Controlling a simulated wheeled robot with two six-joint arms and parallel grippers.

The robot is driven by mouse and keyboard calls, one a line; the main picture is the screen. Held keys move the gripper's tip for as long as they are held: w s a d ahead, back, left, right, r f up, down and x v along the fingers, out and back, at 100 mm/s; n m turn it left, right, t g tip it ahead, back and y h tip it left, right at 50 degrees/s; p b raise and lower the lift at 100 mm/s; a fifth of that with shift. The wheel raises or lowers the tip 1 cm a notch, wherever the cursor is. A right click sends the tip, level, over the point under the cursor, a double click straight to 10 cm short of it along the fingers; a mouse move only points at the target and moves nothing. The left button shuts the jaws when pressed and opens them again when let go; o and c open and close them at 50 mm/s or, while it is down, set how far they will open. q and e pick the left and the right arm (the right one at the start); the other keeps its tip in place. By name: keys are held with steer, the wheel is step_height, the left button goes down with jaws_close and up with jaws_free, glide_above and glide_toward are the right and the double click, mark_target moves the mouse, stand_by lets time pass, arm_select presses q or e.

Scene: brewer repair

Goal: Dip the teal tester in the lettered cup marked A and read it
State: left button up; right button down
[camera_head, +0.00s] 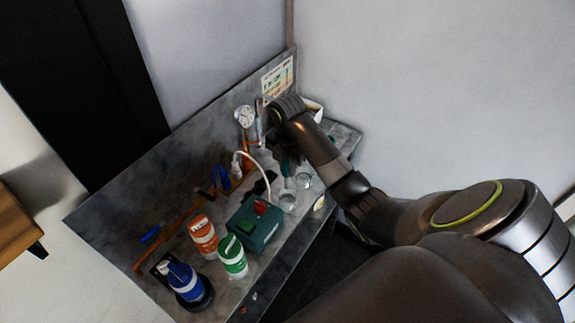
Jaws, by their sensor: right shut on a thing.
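My right arm comes in from the right and its gripper (287,152) points down over the worktop, partly hidden behind my own arm. It is shut on the slim teal tester (285,168), of which only a short dark teal length shows. The tester's lower end is just above or at the mouth of a clear glass cup (288,202); I cannot tell whether it is inside. A second clear cup (304,181) stands just behind and to the right. No letters on the cups can be read. My left gripper is not in view.
Orange (203,236), green-and-white (233,257) and blue (184,281) containers stand nearer the front left. A gauge (245,116) and a white hose (262,168) are at the back panel.

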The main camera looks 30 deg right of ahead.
stand_by(0.8)
steer(key=t, duration=0.2)
steer(key=shift+f+t, duration=0.1)
steer(key=shift+t, duration=0.3)
steer(key=t+b, duration=0.2)
steer(key=t, duration=0.1)
steer(key=shift+s+f, duration=0.1)
steer(key=shift+r+t, duration=0.2)
steer(key=shift+t, duration=0.1)
